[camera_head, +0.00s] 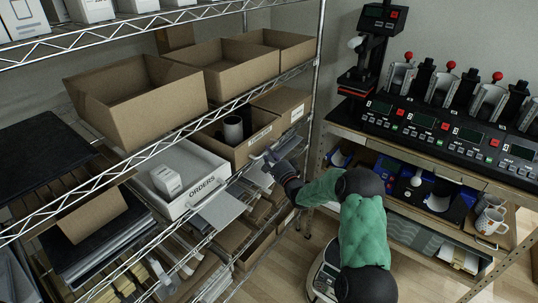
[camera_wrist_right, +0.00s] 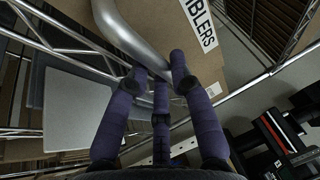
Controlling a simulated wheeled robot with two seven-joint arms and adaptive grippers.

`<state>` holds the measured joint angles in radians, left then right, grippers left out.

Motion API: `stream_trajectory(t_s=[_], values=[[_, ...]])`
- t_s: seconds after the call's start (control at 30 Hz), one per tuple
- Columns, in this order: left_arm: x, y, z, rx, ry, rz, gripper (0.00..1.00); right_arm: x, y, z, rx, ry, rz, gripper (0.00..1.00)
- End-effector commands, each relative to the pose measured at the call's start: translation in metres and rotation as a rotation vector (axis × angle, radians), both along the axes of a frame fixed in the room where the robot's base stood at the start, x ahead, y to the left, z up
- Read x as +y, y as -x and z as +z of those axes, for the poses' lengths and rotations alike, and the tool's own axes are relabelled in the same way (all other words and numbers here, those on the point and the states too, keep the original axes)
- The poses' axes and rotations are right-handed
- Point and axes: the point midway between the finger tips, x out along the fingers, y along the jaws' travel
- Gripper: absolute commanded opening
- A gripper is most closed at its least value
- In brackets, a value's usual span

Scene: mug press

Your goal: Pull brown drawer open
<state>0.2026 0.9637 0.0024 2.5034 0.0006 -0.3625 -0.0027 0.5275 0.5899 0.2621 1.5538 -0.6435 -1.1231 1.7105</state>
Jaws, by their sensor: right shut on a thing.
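The brown drawer (camera_head: 234,152) is an open-topped cardboard-coloured box on the middle shelf of the wire rack, with a dark cylindrical cup (camera_head: 233,130) inside. Its front fills the top of the right wrist view (camera_wrist_right: 165,20), with a white label ending in "BLERS". A curved silver handle (camera_wrist_right: 125,35) is on that front. My right gripper (camera_head: 272,160) is at the drawer's front. In the wrist view its purple-wrapped fingers (camera_wrist_right: 160,75) are closed around the handle's lower part. My left gripper is not in view.
A white "ORDERS" tray (camera_head: 190,165) with a small white box sits left of the drawer. Wire shelf rails (camera_head: 150,160) run close by. Cardboard bins (camera_head: 140,98) stand above. A bench (camera_head: 420,160) with mug presses and mugs stands right; wood floor shows between.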

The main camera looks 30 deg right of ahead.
Motion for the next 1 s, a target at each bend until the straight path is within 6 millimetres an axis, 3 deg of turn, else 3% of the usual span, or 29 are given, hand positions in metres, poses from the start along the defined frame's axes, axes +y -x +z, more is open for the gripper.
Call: stream_trajectory(t_s=[0.17, 0.37, 1.0], values=[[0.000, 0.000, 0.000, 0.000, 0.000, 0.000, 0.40, -0.003, 0.005, 0.000, 0.000, 0.001, -0.001, 0.00], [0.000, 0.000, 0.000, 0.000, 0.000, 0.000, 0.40, -0.013, 0.029, -0.001, 0.002, 0.000, -0.003, 0.00], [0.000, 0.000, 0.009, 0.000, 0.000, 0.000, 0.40, -0.075, 0.178, 0.000, 0.003, 0.000, -0.005, 0.00]])
